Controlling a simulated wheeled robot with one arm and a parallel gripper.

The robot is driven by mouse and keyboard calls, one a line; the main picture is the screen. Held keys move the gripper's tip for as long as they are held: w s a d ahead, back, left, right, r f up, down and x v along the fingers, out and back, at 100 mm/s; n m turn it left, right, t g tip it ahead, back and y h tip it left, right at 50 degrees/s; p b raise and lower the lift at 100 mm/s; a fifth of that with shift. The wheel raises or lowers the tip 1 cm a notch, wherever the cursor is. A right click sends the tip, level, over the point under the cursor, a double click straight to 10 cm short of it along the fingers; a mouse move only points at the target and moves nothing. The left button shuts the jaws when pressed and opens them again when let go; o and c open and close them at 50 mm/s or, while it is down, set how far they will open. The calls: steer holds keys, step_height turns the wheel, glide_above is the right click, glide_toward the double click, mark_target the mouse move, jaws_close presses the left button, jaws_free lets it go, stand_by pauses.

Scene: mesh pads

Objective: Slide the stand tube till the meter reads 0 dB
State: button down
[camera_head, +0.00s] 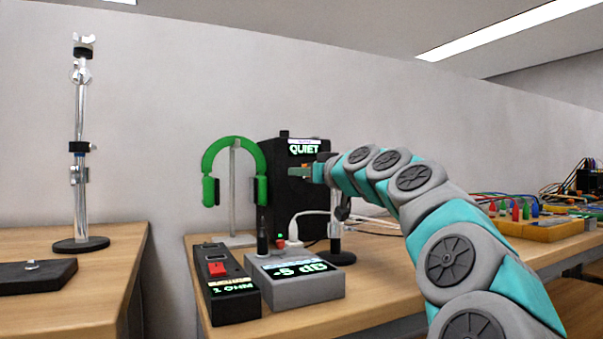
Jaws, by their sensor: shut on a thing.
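The grey meter box (294,290) stands at the front of the right-hand table, and its lit display reads -5 dB. A short stand with a round black base (335,259) is behind it. Its metal stand tube (335,228) rises from the base, and its upper part is hidden behind my arm. My gripper (303,171) is shut at the top of this stand, in front of the black speaker box (291,213). The grip itself is small and partly hidden, but it appears to be on the stand tube.
Green headphones (217,152) hang on a holder left of the speaker box, which shows QUIET. A black box with a red switch (217,269) is left of the meter. A taller stand (79,195) is on the left table. Cables and coloured connectors lie at right.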

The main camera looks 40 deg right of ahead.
step_height(320, 180, down, 3)
steer(key=shift+r+b, duration=0.1)
steer(key=shift+b, duration=0.65)
steer(key=c, duration=0.8)
jaws_free()
steer(key=shift+s, duration=0.1)
steer(key=s, duration=0.7)
steer(key=shift+s+a, duration=0.3)
